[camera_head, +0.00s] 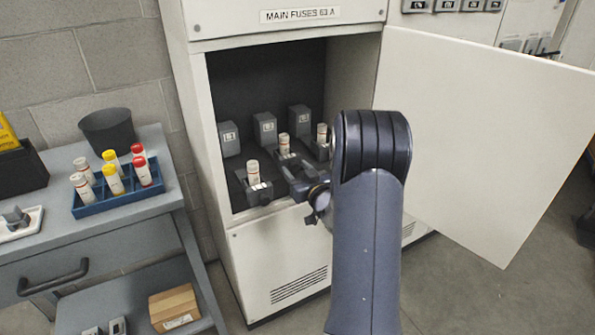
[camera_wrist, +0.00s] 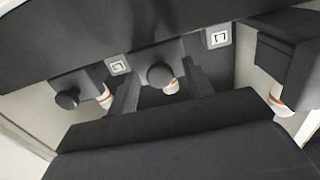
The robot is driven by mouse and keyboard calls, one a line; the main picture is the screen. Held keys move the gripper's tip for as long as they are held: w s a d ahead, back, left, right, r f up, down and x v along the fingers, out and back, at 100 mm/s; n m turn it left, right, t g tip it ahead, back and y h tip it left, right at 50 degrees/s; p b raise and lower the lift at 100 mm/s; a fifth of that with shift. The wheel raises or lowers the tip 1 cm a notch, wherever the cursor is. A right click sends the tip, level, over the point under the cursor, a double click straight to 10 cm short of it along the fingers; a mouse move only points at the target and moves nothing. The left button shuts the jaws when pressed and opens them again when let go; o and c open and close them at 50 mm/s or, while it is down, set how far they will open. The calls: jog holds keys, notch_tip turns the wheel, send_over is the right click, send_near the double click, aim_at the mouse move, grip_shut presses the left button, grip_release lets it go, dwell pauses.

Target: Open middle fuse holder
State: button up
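The middle fuse holder (camera_head: 268,130) is a grey block in the open cabinet. Its front part is swung outward, and a white fuse with a red band (camera_head: 284,144) stands in it. In the wrist view its round dark knob (camera_wrist: 160,75) lies between my fingers, with part of the fuse behind it. My gripper (camera_head: 305,184) is at the front of this holder, partly hidden by my arm. In the wrist view my gripper (camera_wrist: 165,95) has its fingers apart, with gaps beside the knob.
The left holder (camera_head: 230,140) and right holder (camera_head: 299,118) are also swung out with fuses showing. The cabinet door (camera_head: 480,130) stands open at the right. A cart with a blue fuse rack (camera_head: 120,200) stands left.

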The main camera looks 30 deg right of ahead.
grip_shut()
dwell(0.3)
jog(key=s+b, duration=0.2)
jog(key=s, duration=0.7)
jog(key=shift+d, duration=0.2)
jog(key=shift+o, duration=0.2)
grip_release()
jog(key=shift+s, duration=0.1)
